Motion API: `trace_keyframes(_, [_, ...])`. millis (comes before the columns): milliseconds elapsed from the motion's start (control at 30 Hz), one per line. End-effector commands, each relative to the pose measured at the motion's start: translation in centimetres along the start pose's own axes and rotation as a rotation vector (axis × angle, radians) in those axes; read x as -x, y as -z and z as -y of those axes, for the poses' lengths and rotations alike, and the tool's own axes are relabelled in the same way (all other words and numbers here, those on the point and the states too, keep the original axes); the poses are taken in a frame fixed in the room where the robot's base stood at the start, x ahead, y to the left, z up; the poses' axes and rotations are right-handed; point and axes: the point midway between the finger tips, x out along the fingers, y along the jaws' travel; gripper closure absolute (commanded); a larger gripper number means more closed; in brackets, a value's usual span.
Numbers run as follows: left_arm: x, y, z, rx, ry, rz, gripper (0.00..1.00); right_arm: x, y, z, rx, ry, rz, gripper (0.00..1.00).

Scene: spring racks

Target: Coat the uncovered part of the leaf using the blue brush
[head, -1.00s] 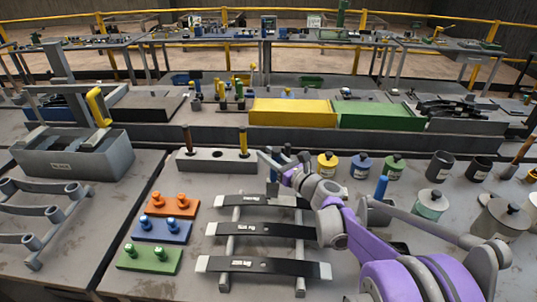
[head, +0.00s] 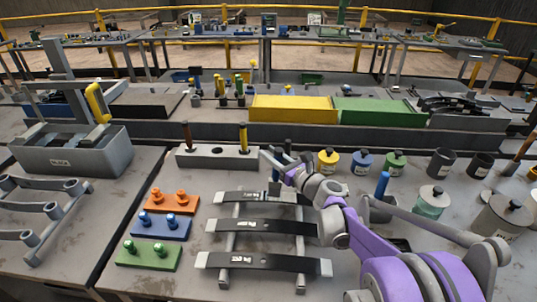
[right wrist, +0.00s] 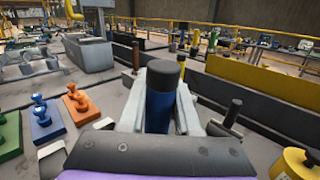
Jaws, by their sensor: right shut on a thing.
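Three dark leaves with bare grey ends lie across a grey rack (head: 232,243): a top leaf (head: 242,197), a middle leaf (head: 258,226) and a bottom leaf (head: 255,262). A grey patch shows on the top leaf, right of its middle. My right gripper (head: 276,172) is over this leaf, shut on the blue brush. In the right wrist view, the blue brush (right wrist: 160,108) stands upright between the fingers, with a black cap end. Its lower end is at or just above the top leaf; contact is unclear. My left gripper is not in view.
A holder block (head: 215,160) with brown and yellow handles stands behind the rack. Orange (head: 172,203), blue (head: 161,228) and green (head: 148,256) peg blocks sit left. Yellow (head: 328,162), blue (head: 362,163) and green (head: 395,163) pots stand right. My right arm covers the area right of the rack.

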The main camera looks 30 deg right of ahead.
Motion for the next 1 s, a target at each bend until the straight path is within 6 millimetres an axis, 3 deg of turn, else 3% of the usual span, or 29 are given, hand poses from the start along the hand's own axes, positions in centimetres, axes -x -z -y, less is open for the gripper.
trace_keyframes(800, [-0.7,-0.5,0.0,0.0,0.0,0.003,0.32,4.1,0.0,4.1,0.0,0.002,0.0,1.0])
trace_keyframes(1000, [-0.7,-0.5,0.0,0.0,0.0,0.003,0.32,4.3,0.0,4.3,0.0,0.0,0.0,1.0])
